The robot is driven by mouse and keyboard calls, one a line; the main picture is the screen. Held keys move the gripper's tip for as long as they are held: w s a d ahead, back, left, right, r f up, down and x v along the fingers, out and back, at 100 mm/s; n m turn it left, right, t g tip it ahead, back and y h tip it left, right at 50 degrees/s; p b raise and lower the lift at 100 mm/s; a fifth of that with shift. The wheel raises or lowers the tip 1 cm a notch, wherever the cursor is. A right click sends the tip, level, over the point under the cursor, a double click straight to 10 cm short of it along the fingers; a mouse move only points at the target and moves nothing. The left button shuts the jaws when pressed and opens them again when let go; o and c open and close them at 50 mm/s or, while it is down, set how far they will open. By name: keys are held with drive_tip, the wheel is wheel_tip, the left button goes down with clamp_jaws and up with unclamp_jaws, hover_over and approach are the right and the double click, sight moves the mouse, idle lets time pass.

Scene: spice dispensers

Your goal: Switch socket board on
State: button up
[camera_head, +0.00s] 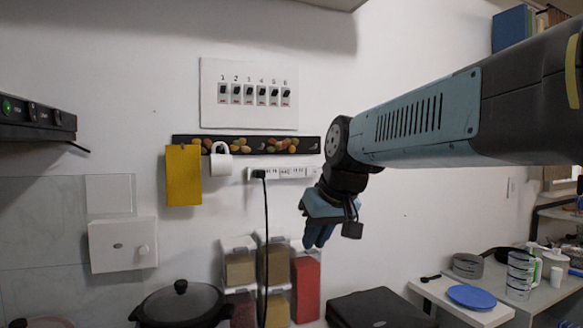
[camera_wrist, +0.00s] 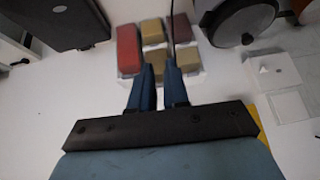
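The socket board (camera_head: 284,173) is a white strip on the wall in the head view, with a black plug (camera_head: 259,174) in its left end and a black cord hanging from it. My gripper (camera_head: 318,236) hangs to the right of and below the strip, apart from it, pointing down. In the wrist view its two blue fingers (camera_wrist: 158,72) have a narrow gap between them and hold nothing that I can see. The strip's right end is close to my wrist in the picture. Its switch is too small to make out, and the strip is not seen in the wrist view.
A panel of numbered switches (camera_head: 249,94) is above. A dark rail (camera_head: 200,143) carries a white mug (camera_head: 221,160) and yellow cloth (camera_head: 183,176). Spice containers (camera_head: 305,289), a pot (camera_head: 180,304) and a black case (camera_head: 380,310) stand below. The wall right of my gripper is bare.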

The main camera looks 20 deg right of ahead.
drive_tip(key=shift+t, duration=0.6)
drive_tip(key=w+d+r, duration=0.2)
drive_tip(key=w+r, duration=0.1)
drive_tip(key=w+d+r, duration=0.2)
drive_tip(key=w+r, duration=0.1)
drive_tip(key=w+d+r, duration=0.2)
drive_tip(key=w+r, duration=0.1)
drive_tip(key=shift+w+r, duration=0.1)
drive_tip(key=shift+w, duration=0.25)
clamp_jaws()
drive_tip(key=w+d+r+n+t, duration=0.1)
drive_tip(key=w+d+r, duration=0.8)
drive_tip(key=shift+w+d+t, duration=0.2)
drive_tip(key=shift+d+t, duration=0.05)
drive_tip(key=shift+t, duration=0.15)
drive_tip(key=shift+f, duration=0.1)
